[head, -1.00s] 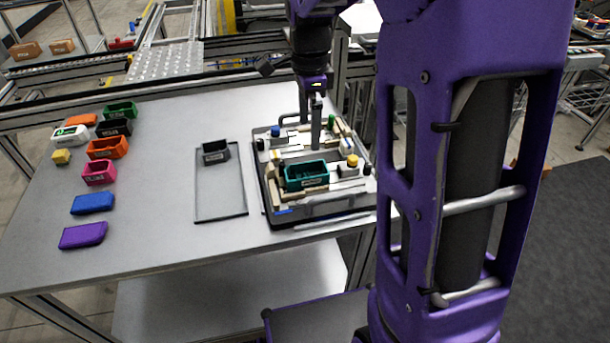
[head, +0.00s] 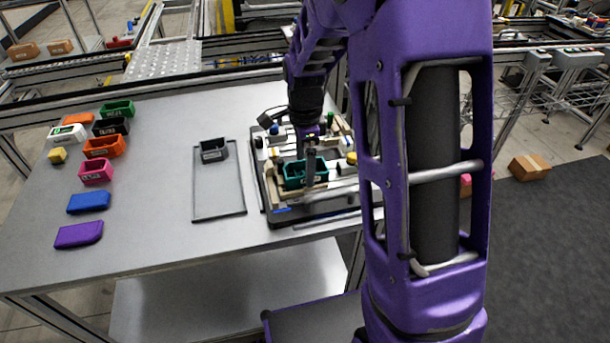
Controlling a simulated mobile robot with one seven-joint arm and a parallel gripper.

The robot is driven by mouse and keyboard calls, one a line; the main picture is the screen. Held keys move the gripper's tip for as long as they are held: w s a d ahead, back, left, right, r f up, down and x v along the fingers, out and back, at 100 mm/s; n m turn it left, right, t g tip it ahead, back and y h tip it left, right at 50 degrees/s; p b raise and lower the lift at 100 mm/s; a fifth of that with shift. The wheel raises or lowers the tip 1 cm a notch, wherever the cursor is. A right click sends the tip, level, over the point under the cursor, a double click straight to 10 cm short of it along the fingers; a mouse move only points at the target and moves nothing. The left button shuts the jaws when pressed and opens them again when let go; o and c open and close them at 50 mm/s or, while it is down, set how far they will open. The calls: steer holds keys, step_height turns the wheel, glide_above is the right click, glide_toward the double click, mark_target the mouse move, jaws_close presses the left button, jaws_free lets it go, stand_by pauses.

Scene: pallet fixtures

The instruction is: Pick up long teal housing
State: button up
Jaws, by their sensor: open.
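The long teal housing (head: 294,180) is an open-topped box sitting in the pallet fixture (head: 284,220) on the grey table. My gripper (head: 310,180) is low over the housing, pointing down, with a finger in front of its middle and right part. The gripper is open. I cannot tell whether the fingers touch the housing or stand around its wall. Part of the housing and the fixture's right side are hidden by my gripper and arm.
A grey tray (head: 218,205) with a dark housing (head: 213,150) lies left of the fixture. Several coloured housings, including an orange one (head: 104,147) and a purple one (head: 79,235), stand at the table's left. The table between them and the tray is clear.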

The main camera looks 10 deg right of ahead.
steer(key=shift+r, duration=0.1)
steer(key=c, duration=1.5)
